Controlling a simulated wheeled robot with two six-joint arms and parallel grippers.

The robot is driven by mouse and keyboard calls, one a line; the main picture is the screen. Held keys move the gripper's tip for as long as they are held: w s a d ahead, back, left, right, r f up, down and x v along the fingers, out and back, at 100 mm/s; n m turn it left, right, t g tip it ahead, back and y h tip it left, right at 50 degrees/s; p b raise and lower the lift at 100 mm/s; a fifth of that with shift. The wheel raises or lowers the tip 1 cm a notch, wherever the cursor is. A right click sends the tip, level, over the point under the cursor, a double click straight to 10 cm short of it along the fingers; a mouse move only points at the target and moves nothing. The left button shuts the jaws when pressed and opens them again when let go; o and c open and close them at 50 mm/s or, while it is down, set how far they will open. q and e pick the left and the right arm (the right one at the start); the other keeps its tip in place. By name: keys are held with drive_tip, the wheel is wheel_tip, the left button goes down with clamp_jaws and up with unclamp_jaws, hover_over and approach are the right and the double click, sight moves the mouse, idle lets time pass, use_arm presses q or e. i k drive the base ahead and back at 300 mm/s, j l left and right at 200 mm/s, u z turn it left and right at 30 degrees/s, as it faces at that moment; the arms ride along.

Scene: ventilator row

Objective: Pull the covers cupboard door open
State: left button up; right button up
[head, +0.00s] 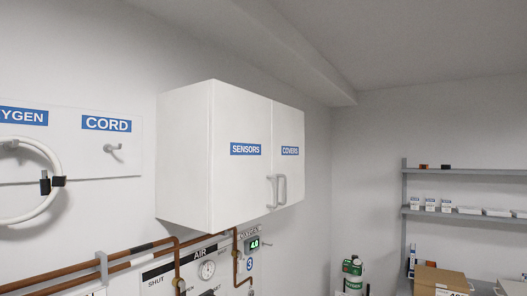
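The covers cupboard door (289,170) is the right door of a white wall cupboard, with a blue COVERS label (290,151). It looks shut, flush with the sensors door (236,185) on its left. Two grey bar handles stand side by side near the seam; the covers door's handle (283,189) is the right one, and the sensors door's handle (271,191) is the left one. Neither of my grippers shows in the head view.
Below the cupboard are copper pipes (120,266), a gauge (207,270) and a green-lit oxygen display (253,244). A hose coil (52,200) hangs at left beside an empty CORD hook (113,147). Shelves (460,212) and a green-topped cylinder (352,274) stand at right.

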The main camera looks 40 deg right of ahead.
sight(288, 139)
drive_tip(key=z, duration=1.75)
drive_tip(key=i, duration=0.05)
